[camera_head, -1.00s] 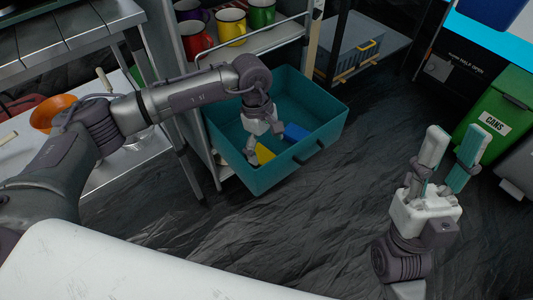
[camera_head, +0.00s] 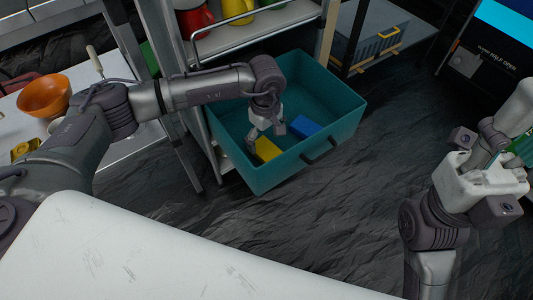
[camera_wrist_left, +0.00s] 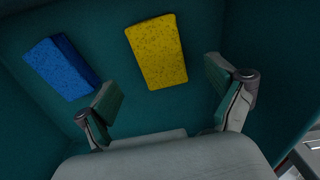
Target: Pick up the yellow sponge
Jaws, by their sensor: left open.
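The yellow sponge (camera_head: 267,150) lies in the teal drawer (camera_head: 330,131) near its front left. In the left wrist view the sponge (camera_wrist_left: 158,52) lies flat on the drawer floor, in front of my fingers and untouched. My left gripper (camera_head: 262,138) reaches down into the drawer beside the sponge. In the wrist view my left gripper (camera_wrist_left: 162,88) is open and empty, with its fingers spread wide. My right gripper (camera_head: 515,130) is away at the right edge of the head view. Its fingers are partly cut off, so its opening is unclear.
A blue sponge (camera_head: 306,125) lies in the drawer just right of the yellow one; it also shows in the wrist view (camera_wrist_left: 62,68). The drawer walls surround my left gripper. A shelf (camera_head: 240,43) with mugs stands behind. An orange bowl (camera_head: 45,96) is on the left table.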

